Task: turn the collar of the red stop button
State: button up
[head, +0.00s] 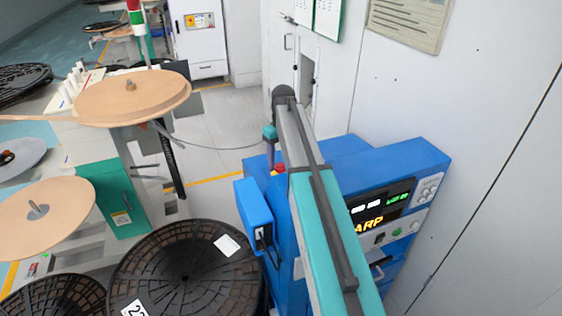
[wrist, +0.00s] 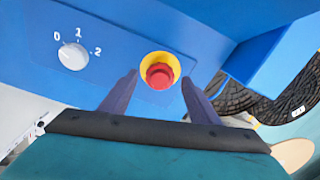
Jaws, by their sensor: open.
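The red stop button (wrist: 159,75) sits on a yellow collar (wrist: 147,62) on a blue machine panel in the wrist view. My gripper (wrist: 160,80) is open, with one dark finger low on each side of the button. The fingers look apart from the collar; their exact depth to it is hard to tell. My arm hides much of the machine there.
A white rotary knob (wrist: 73,56) marked 0, 1, 2 is left of the button. A blue box (head: 254,216) juts from the machine's side. Stacked black reels (head: 185,275) stand at the lower left. A grey wall (head: 450,110) rises behind the machine.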

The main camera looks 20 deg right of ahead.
jog(key=shift+f, duration=0.8)
jog(key=shift+c, duration=0.3)
jog(key=c, duration=1)
jog(key=shift+m, duration=0.4)
jog(key=m, duration=0.3)
jog(key=shift+a+h, duration=0.1)
jog(key=shift+h, duration=0.2)
jog(key=shift+m, duration=1.7)
